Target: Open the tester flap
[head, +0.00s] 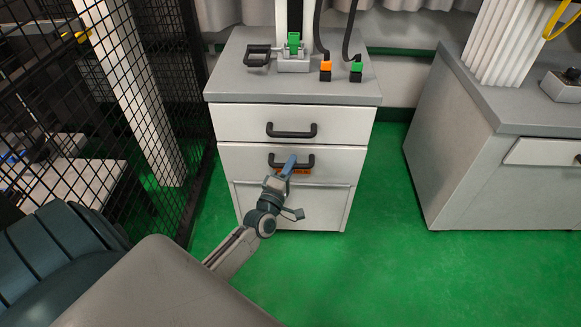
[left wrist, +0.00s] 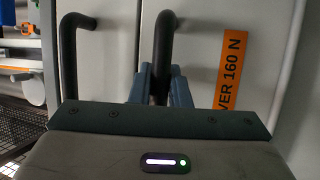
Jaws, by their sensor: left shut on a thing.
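A grey-white cabinet (head: 228,160) stands ahead with a top drawer and a second front (head: 238,164) below it. The second front bears a black bar handle (head: 274,162) and an orange label (head: 300,173) reading "...VER 160 N" in the left wrist view (left wrist: 232,68). No visible marking names the flap. My left gripper (head: 288,166) is shut on this handle, with its blue fingers either side of the bar (left wrist: 163,35) in the left wrist view. The second front looks closed, about flush with the cabinet. My right gripper is not in view.
The top drawer handle (head: 291,130) lies just above. A black clamp-like part (head: 259,56), a green block (head: 294,40) and orange (head: 325,66) and green (head: 356,66) plugs stand on top. Black mesh (head: 165,110) is close on the left. Green floor (head: 385,215) is clear right.

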